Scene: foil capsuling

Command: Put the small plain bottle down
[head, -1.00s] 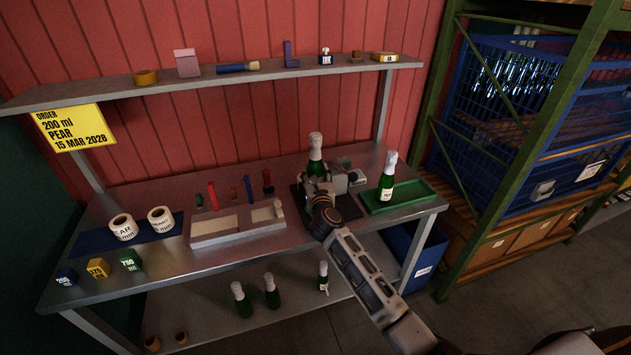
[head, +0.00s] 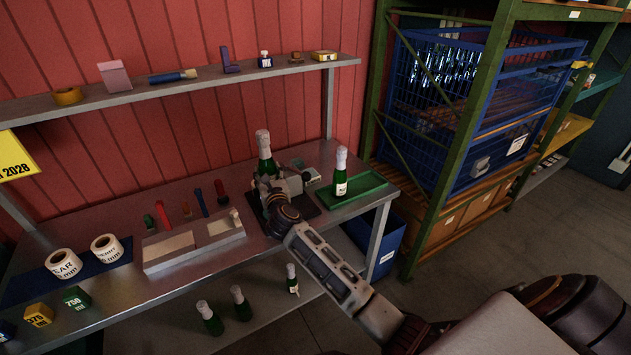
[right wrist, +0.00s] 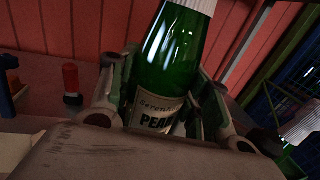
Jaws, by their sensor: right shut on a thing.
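My right gripper (head: 268,190) is shut around a green bottle (head: 264,148) with a white foil top, over a dark mat (head: 308,211) on the bench. In the right wrist view the held bottle (right wrist: 168,62) leans a little and has a label reading "PEAR", so it is not plain there. My fingers (right wrist: 165,100) are on both sides of it. Its base is hidden, so I cannot tell whether it touches the mat. A second green bottle (head: 340,174) with a white label stands upright in the green tray (head: 372,183). My left gripper is out of view.
A grey block fixture (head: 195,243) and label rolls (head: 107,247) are left of the mat. Several small tools stand behind the fixture. Three bottles (head: 240,304) stand on the lower shelf. A blue bin (head: 385,245) is below the tray.

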